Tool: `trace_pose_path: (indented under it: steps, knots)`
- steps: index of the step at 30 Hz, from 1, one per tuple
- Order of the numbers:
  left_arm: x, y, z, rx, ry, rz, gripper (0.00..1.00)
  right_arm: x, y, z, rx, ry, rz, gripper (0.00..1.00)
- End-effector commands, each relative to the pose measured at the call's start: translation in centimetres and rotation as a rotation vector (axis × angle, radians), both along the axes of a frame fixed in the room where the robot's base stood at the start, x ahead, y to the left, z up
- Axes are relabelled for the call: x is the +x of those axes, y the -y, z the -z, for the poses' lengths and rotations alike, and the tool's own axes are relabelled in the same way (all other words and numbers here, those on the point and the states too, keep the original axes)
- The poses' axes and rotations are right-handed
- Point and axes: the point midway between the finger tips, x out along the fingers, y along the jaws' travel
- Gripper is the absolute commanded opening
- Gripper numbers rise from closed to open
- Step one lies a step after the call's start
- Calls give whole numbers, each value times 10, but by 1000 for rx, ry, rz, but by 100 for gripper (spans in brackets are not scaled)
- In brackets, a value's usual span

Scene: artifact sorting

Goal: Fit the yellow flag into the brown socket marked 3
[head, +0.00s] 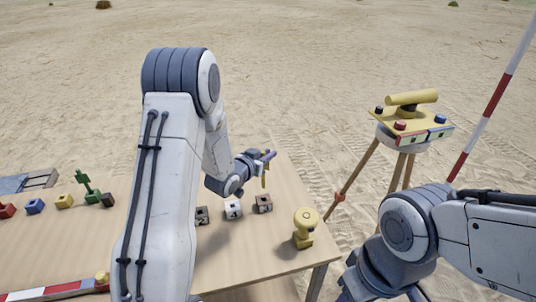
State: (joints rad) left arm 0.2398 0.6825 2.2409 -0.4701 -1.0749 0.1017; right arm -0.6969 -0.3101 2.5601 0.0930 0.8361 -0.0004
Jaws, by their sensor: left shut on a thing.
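My left gripper (266,157) is shut above the far right part of the table. It holds a thin yellow piece (264,181), most likely the yellow flag, which points down and is largely hidden by the jaws. The brown socket (264,204) stands on the table just below it, and a small gap seems to lie between them. The mark on the brown socket is too small to read. A white socket (233,209) and a dark grey socket (202,216) stand to its left. My right arm shows at the right, but its gripper is out of view.
A yellow knobbed object (305,227) stands near the table's right edge. Red, blue and yellow blocks (64,201) and a green piece (85,181) stand at the left. A tripod with a yellow top (405,121) and a red-white pole (495,97) stand beyond the table.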

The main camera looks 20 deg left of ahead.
Motion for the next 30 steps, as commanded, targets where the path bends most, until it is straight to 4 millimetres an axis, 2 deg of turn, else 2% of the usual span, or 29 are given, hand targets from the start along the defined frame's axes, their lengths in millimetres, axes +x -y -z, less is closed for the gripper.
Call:
trace_pose_path:
  steps: [1, 3, 12, 30]
  knots:
    - [0, 1, 10, 0, 0, 1, 0, 0, 0, 10, 0, 0, 0, 45]
    - [0, 1, 17, -1, 0, 2, 0, 0, 0, 16, 0, 0, 0, 45]
    - [0, 1, 41, 1, 0, 1, 0, 0, 0, 38, 0, 0, 0, 45]
    - [0, 1, 43, 0, 0, 1, 0, 0, 0, 39, 0, 0, 0, 45]
